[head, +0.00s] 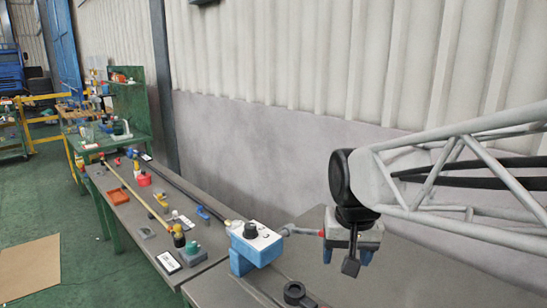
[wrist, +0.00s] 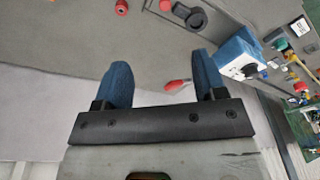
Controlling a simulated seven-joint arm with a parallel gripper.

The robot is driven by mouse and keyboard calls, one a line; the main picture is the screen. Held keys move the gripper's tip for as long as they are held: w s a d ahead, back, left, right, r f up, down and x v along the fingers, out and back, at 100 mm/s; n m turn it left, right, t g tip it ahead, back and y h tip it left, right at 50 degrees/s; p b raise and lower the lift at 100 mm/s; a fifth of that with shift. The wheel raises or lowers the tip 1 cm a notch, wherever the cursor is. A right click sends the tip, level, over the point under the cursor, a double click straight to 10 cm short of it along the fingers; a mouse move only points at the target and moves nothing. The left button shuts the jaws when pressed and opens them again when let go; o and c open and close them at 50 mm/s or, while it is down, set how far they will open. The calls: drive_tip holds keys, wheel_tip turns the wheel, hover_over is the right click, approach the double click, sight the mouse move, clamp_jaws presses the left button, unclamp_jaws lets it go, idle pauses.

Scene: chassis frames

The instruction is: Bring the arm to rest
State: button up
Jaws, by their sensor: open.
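In the head view my gripper (head: 347,256) hangs pointing down below a black wrist joint, above the near right part of the grey bench (head: 217,285). In the wrist view its two blue fingers (wrist: 163,78) are wide apart and hold nothing. A small red item (wrist: 178,85) shows in the gap between them; how far below the fingers it lies I cannot tell. A white tubular lattice (head: 465,165) reaches in from the right behind the wrist joint.
A blue and white box with a dark knob (head: 257,240) stands left of my gripper. Tools, a red can (head: 143,179) and an orange tray (head: 118,197) lie along the bench. The wall (head: 280,150) runs close behind. Green floor (head: 85,255) is open at left.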

drive_tip(key=s+d+f, duration=0.2)
drive_tip(key=s, duration=0.4)
drive_tip(key=s+d+f+n, duration=0.1)
drive_tip(key=s+d+f, duration=0.1)
drive_tip(key=s, duration=0.4)
drive_tip(key=shift+s+d+t, duration=0.3)
drive_tip(key=shift+s+t, duration=0.05)
drive_tip(key=shift+t, duration=0.05)
